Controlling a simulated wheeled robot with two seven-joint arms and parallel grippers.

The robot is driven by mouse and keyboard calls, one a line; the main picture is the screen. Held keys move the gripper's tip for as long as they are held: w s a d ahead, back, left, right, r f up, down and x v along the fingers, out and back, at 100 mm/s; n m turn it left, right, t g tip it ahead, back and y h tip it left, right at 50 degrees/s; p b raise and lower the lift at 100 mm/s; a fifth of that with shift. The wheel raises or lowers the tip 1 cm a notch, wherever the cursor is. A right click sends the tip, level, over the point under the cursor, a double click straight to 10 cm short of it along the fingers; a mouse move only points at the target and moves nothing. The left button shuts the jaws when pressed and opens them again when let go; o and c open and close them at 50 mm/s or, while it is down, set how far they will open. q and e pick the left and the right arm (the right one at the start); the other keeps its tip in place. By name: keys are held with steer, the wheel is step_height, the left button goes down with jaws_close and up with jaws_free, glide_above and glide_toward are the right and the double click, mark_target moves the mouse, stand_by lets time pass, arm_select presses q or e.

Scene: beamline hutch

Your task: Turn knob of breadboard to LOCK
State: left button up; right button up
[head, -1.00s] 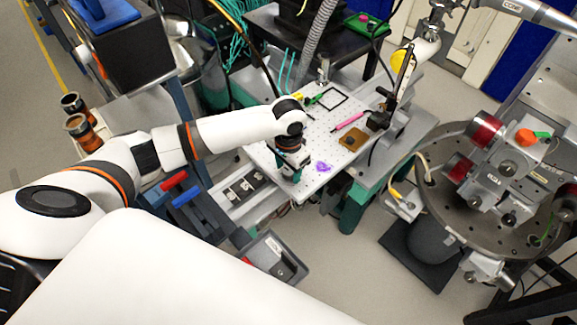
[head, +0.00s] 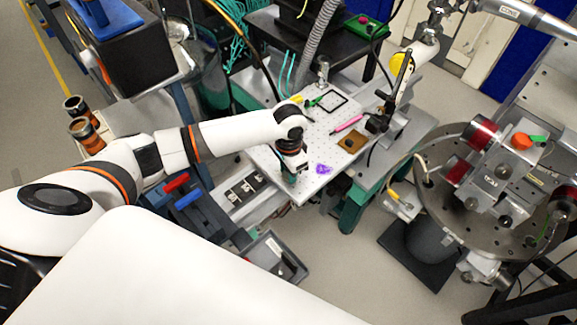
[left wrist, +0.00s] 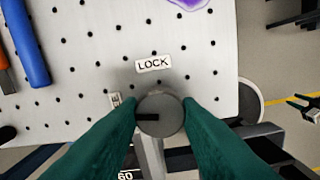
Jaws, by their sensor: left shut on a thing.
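The breadboard (head: 335,110) is a pale plate with rows of holes. It also shows in the left wrist view (left wrist: 90,50). At its near edge the round grey knob (left wrist: 160,115) sits between the two teal fingers of my left gripper (left wrist: 160,118), which is shut on it. The dark mark on the knob points left in the left wrist view. The LOCK label (left wrist: 154,64) lies above the knob there. A second label (left wrist: 115,99) at the knob's left is partly hidden by a finger. In the head view, my left gripper (head: 290,180) hides the knob. My right gripper is not visible.
A purple piece (head: 323,169), a pink pen-like thing (head: 348,123) and a brass-coloured plate (head: 352,143) lie on the breadboard. Dark posts (head: 385,110) stand at its right. A round metal table (head: 440,205) with red-ended parts is further right. Floor is free between them.

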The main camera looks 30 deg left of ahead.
arm_select(q)
steer(key=shift+r+m+p, duration=0.25)
steer(key=shift+m+p, duration=0.45)
steer(key=shift+m, duration=0.2)
steer(key=m+p, duration=0.1)
steer(key=m, duration=0.1)
steer(key=shift+m+p, duration=0.35)
steer(key=shift+m, duration=0.05)
steer(key=m+p, duration=0.1)
steer(key=m, duration=0.3)
steer(key=shift+f+p, duration=0.1)
steer(key=shift+p, duration=0.25)
steer(key=m, duration=0.4)
steer(key=shift+w+p, duration=0.1)
steer(key=shift+p, duration=0.2)
steer(key=shift+m, duration=1.6)
steer(key=shift+f, duration=0.1)
steer(key=o, duration=1)
